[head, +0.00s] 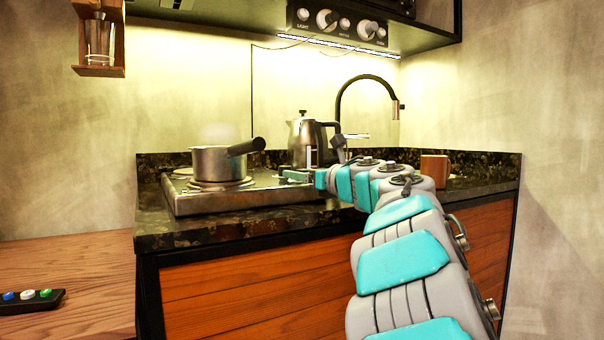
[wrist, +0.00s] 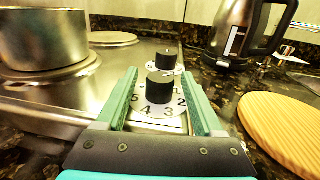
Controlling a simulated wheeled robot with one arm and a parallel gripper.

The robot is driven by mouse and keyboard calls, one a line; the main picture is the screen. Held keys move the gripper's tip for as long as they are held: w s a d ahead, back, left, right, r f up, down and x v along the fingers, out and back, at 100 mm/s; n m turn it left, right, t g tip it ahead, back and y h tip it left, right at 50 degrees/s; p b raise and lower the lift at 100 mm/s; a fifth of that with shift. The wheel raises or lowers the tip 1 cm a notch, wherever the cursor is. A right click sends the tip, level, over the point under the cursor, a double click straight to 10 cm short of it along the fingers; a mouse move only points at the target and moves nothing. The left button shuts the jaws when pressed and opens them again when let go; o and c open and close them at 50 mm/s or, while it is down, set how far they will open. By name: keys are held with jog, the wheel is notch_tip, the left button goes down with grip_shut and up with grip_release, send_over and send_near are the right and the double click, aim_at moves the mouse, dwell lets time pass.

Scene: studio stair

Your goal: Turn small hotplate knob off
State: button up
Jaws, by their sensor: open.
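The steel hotplate (head: 240,198) sits on the counter, with my gripper (head: 290,175) at its right end. In the wrist view, two black knobs stand one behind the other on the steel panel (wrist: 70,102). The near knob (wrist: 159,88) is on a white dial with numbers, between the two green fingers of my open gripper (wrist: 160,78). The far knob (wrist: 166,61) is just beyond the fingertips. I cannot tell whether a finger touches the near knob. No label shows which knob belongs to the small plate. The knobs cannot be made out in the head view.
A saucepan (head: 215,163) stands on one plate; a bare plate (wrist: 113,38) lies behind it. A kettle (head: 308,135) stands behind my gripper. A round wooden board (wrist: 285,125) lies close on the right. A tap (head: 370,80) rises at the back.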

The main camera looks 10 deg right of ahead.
jog(key=shift+w+a, duration=0.1)
grip_shut()
dwell(0.6)
